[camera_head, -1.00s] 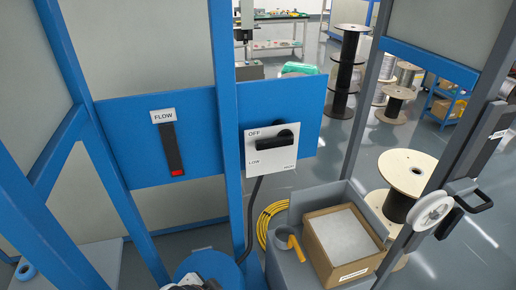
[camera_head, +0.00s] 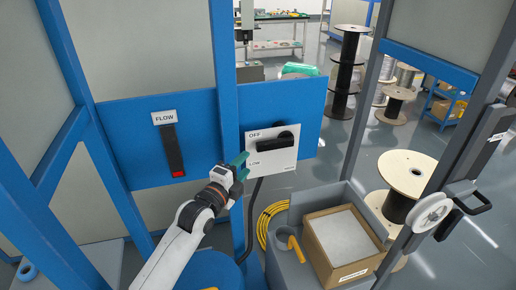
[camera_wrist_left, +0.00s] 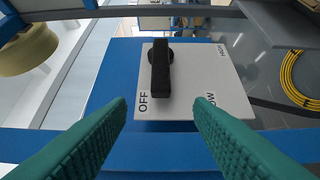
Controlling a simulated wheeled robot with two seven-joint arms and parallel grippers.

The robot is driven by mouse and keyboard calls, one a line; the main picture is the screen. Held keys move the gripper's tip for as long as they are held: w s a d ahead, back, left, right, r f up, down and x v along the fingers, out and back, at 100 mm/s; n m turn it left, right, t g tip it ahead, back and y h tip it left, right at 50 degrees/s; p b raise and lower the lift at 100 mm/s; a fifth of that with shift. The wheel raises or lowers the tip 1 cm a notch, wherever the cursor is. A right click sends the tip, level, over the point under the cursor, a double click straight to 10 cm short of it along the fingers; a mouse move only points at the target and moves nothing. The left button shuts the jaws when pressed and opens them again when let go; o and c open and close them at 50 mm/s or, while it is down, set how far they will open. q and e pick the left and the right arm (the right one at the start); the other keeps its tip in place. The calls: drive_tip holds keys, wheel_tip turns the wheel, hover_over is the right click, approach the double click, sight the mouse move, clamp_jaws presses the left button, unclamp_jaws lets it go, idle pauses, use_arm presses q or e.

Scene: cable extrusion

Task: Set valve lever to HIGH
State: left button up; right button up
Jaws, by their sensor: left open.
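The black valve lever (camera_head: 270,145) is mounted on a white plate (camera_head: 275,160) at the centre of the head view. It points left from its pivot, between the OFF and LOW labels and nearer OFF. In the left wrist view the lever (camera_wrist_left: 160,75) points down beside OFF; LOW and HIGH are on the right of the plate (camera_wrist_left: 210,82). My left gripper (camera_head: 241,167) is open and empty, at the plate's lower left. Its teal fingers (camera_wrist_left: 160,135) are spread wide, with the lever ahead of the gap and not touched. My right gripper is not in view.
A blue upright post (camera_head: 228,110) stands close left of the plate. A FLOW gauge (camera_head: 173,150), red at its bottom, is on the blue panel further left. Below are a grey bin with a cardboard box (camera_head: 340,245), a yellow cable coil (camera_head: 268,225) and a tape roll (camera_head: 283,238).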

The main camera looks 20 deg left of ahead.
sight(258, 150)
use_arm(q)
drive_tip(key=w, duration=0.3)
drive_tip(key=w+d+p, duration=0.1)
drive_tip(key=w, duration=0.5)
drive_tip(key=shift+d, duration=0.35)
drive_tip(key=shift+s, duration=0.1)
drive_tip(key=shift+c, duration=0.4)
drive_tip(key=shift+f, duration=0.1)
clamp_jaws()
